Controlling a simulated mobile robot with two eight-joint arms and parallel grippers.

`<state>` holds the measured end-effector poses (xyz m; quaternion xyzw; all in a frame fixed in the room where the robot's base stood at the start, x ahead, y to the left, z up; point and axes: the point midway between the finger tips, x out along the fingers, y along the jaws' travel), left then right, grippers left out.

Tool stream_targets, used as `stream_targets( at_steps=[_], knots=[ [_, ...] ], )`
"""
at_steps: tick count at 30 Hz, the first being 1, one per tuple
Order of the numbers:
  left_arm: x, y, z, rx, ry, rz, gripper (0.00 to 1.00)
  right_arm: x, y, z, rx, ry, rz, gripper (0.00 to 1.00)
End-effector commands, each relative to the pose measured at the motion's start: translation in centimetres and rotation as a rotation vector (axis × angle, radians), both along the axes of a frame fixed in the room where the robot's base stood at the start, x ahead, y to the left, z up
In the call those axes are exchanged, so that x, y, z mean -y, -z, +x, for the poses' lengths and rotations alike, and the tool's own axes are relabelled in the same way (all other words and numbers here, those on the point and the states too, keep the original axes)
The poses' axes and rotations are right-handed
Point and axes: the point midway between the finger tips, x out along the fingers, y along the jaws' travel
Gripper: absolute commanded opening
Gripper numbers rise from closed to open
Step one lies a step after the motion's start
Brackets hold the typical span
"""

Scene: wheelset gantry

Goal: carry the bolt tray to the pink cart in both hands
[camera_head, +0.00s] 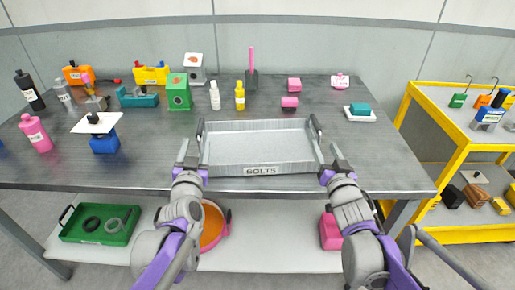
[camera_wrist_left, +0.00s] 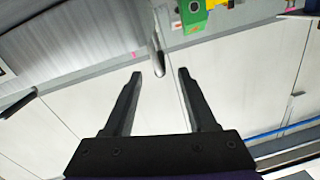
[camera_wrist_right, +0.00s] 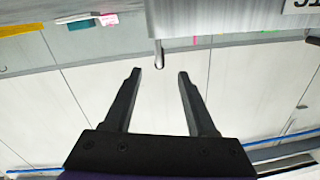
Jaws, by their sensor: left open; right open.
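The grey bolt tray (camera_head: 260,169), labelled BOLTS, sits flat on the dark table near its front edge. It has a left handle (camera_head: 200,130) and a right handle (camera_head: 315,127). My left gripper (camera_head: 192,156) is open and empty by the tray's left side. In the left wrist view, a handle end (camera_wrist_left: 157,62) shows just beyond its fingertips. My right gripper (camera_head: 331,161) is open and empty by the tray's right side. In the right wrist view, a handle end (camera_wrist_right: 159,56) shows just beyond the fingertips. No pink cart shows in these frames.
A yellow cart (camera_head: 460,145) with parts on it stands to the right. Bottles, coloured boxes and tools line the table's back and left. A green bin (camera_head: 100,224) sits on the shelf below.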

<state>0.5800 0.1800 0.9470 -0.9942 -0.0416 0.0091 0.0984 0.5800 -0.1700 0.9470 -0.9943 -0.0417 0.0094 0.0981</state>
Motion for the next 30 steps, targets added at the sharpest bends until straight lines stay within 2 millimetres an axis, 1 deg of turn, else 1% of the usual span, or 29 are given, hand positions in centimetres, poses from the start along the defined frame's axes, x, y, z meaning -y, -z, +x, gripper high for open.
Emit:
stream_targets(
  at_steps=[4, 13, 17, 20, 30],
  knots=[
    [-0.1, -0.3, 0.1, 0.008, -0.005, 0.003, 0.57, -0.1, -0.3, 0.1, 0.009, -0.005, 0.003, 0.57],
    [-0.1, -0.3, 0.1, 0.007, -0.004, 0.002, 0.57, -0.1, -0.3, 0.1, 0.008, -0.004, 0.003, 0.57],
    [-0.2, -0.3, 0.8, 0.007, -0.004, 0.002, 0.57, -0.2, -0.3, 0.8, 0.007, -0.004, 0.002, 0.57],
    [-0.3, -0.2, 2.0, 0.006, -0.005, 0.001, 0.57, -0.3, -0.3, 2.0, 0.007, -0.004, 0.003, 0.57],
    [-0.8, -0.2, 8.1, 0.006, -0.004, 0.001, 0.57, -0.8, -0.2, 8.1, 0.006, -0.004, 0.002, 0.57]
  ],
)
